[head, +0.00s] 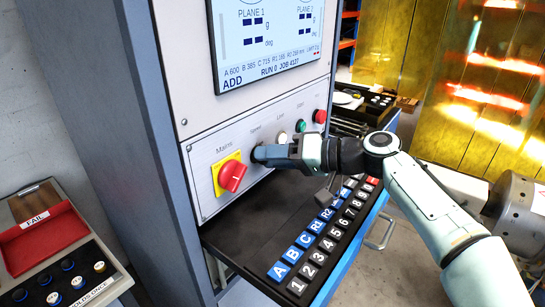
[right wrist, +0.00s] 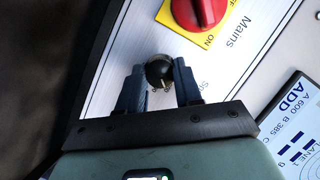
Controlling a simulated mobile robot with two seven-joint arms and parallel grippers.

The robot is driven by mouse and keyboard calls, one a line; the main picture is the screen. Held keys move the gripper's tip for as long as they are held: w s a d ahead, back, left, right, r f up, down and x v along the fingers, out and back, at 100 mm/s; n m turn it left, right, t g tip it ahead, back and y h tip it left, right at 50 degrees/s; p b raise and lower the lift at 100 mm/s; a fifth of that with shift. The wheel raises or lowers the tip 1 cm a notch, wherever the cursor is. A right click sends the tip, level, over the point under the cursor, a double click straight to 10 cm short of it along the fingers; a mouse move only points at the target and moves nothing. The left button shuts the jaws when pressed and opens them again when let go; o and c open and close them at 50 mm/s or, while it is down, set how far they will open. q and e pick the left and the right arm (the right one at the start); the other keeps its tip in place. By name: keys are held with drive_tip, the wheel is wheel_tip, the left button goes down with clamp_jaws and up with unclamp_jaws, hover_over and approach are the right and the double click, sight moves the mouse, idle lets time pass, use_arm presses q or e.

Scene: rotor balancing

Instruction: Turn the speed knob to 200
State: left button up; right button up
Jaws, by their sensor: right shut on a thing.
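The speed knob (right wrist: 159,71) is a small black round knob on the pale control panel, beside the red Mains switch. In the right wrist view it sits between the two fingers of my right gripper (right wrist: 160,88), which is shut on it. In the head view my right gripper (head: 268,154) reaches the panel from the right, just under the Speed label, and hides most of the knob. The knob's setting cannot be read. My left gripper is not in view.
The red Mains switch (head: 232,176) on its yellow plate is close left of my gripper. A green button (head: 301,126) and a red button (head: 320,116) are to the right. A keypad (head: 325,228) lies below my arm. A screen (head: 265,40) is above.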

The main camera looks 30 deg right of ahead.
drive_tip(key=o, duration=1)
drive_tip(key=shift+o, duration=0.2)
drive_tip(key=v, duration=1.3)
drive_tip(key=shift+s+d, duration=0.2)
